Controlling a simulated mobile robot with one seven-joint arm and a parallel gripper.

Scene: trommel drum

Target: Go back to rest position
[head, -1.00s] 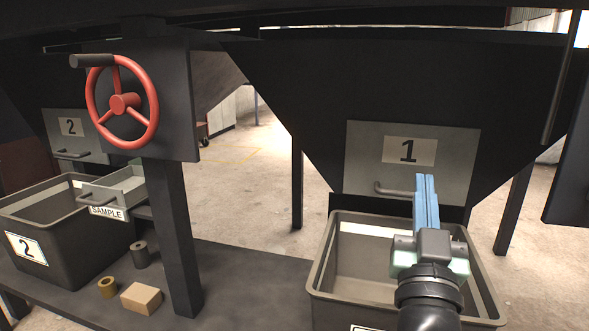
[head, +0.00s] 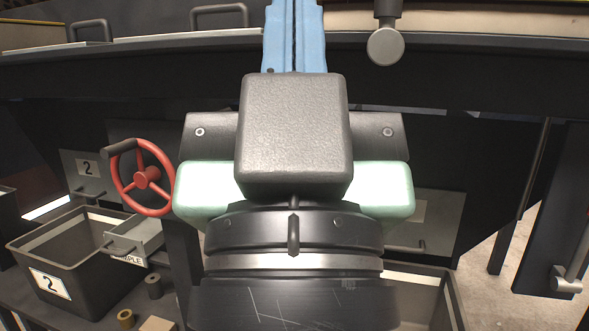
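My gripper (head: 294,38) is raised close in front of the head camera and points upward. Its blue fingers lie side by side with only a thin dark line between them, and nothing shows between them. Their tips are cut off by the top edge of the picture. The gripper body hides most of the chute door on the right (head: 448,215) and much of the bin below it (head: 432,284).
A red handwheel (head: 147,177) stands left of my gripper. Bin 2 (head: 75,275), the sample drawer (head: 140,240), two small cylinders and a tan block (head: 158,324) are at lower left. A dark beam (head: 470,75) crosses behind the gripper. A lever (head: 567,280) is at right.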

